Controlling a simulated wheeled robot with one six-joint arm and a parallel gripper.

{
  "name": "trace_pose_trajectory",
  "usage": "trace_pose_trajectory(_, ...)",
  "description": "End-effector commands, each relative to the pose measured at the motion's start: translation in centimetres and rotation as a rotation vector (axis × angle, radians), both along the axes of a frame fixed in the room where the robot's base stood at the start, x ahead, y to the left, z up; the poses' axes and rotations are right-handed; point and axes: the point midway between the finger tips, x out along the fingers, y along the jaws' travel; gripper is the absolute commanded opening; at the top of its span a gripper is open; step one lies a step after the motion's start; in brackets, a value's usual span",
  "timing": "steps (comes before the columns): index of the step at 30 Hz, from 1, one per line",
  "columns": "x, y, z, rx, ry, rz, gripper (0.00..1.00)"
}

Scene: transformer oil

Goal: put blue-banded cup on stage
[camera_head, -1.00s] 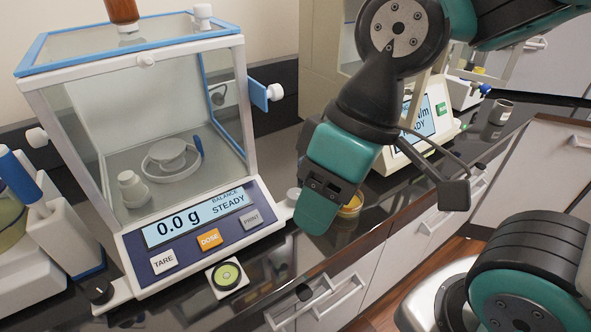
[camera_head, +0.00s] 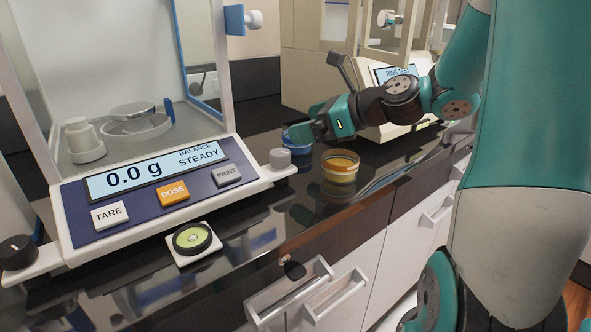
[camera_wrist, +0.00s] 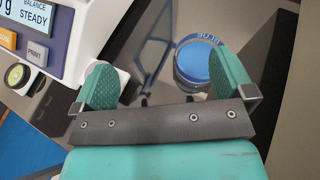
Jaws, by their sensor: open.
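The blue-banded cup (camera_head: 299,142) stands on the dark counter behind the yellow cup, partly hidden by my gripper (camera_head: 306,126). In the wrist view the cup (camera_wrist: 197,62) shows a blue top and a pale rim with "BLUE" lettering. My gripper (camera_wrist: 163,68) is open and empty. The cup shows beyond the gap, closer to the right finger, which overlaps its edge; I cannot tell whether they touch. The balance's round pan (camera_head: 137,124) is empty inside the glass chamber. A second instrument (camera_head: 398,72) reads "RING TEST". I cannot tell which holds the stage.
A yellow cup (camera_head: 341,168) stands on the counter in front of my gripper. The balance's grey side knob (camera_head: 280,159) lies left of the cups. A round green level (camera_head: 192,238) sits before the balance. The counter's front edge drops to drawers with handles (camera_head: 308,290).

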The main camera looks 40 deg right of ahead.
Motion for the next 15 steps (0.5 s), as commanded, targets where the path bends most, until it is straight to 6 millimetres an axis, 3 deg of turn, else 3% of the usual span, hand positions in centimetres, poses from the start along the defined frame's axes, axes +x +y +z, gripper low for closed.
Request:
trace_pose_trajectory(1,-0.2,-1.7,-1.1,0.021,0.017,-0.040,1.00)
trace_pose_trajectory(5,-0.3,-3.6,-2.0,0.063,0.038,-0.096,1.00)
trace_pose_trajectory(15,3.0,-2.8,-3.7,0.070,0.044,-0.100,1.00)
